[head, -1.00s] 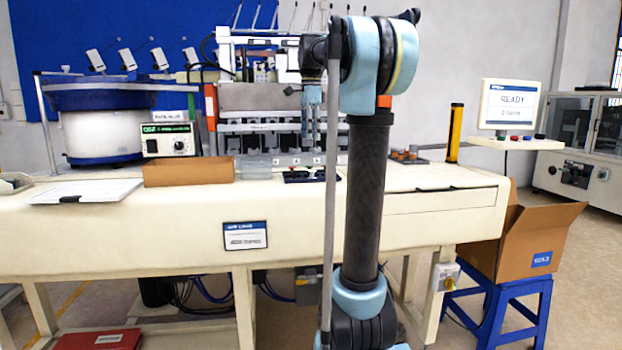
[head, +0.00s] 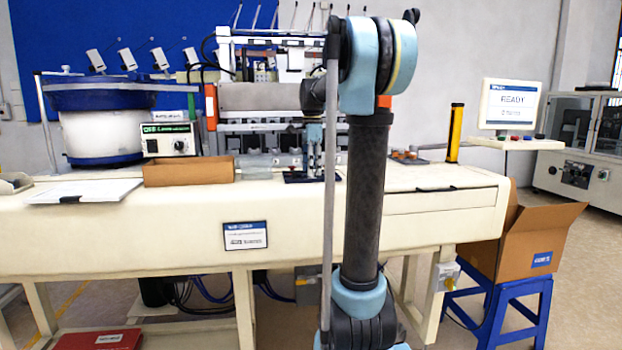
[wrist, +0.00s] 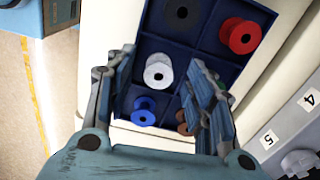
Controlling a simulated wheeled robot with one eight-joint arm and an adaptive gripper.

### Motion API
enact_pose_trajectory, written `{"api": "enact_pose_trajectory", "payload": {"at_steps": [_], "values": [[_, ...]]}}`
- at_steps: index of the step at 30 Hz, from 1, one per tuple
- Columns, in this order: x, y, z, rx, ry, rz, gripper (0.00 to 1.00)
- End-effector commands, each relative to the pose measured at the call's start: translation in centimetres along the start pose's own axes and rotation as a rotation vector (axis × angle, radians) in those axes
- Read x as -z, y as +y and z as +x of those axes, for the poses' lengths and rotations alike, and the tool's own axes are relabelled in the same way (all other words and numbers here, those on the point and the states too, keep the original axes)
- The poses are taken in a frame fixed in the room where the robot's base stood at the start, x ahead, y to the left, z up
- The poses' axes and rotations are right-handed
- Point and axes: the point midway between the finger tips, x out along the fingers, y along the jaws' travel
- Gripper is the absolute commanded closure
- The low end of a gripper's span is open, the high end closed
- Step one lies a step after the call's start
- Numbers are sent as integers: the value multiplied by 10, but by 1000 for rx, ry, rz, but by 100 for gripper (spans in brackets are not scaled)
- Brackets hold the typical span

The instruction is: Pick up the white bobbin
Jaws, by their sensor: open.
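The white bobbin (wrist: 158,73) lies in a compartment of a dark blue divided tray (wrist: 171,47) in the wrist view. My gripper (wrist: 163,62) is open, one finger on each side of the white bobbin in that view. Neither finger is clearly touching it, and the remaining height cannot be told. In the head view, my gripper (head: 314,158) points down over the tray (head: 299,179) on the bench; the white bobbin cannot be made out there.
A red bobbin (wrist: 242,36), a black bobbin (wrist: 182,11), a blue bobbin (wrist: 145,110) and a brown one (wrist: 184,128) occupy other compartments. A numbered grey block (wrist: 292,122) stands at right. A cardboard bin (head: 188,172) stands left of the tray on the bench.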

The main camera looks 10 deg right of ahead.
Motion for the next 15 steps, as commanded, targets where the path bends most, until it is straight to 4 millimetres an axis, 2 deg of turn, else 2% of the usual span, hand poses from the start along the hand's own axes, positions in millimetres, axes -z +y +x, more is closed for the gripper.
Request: {"api": "enact_pose_trajectory", "payload": {"at_steps": [4, 11, 15], "values": [[0, 0, 9, 0, 0, 0, 51], [0, 0, 10, 0, 0, -1, 51], [0, 0, 10, 0, 0, -1, 83]]}}
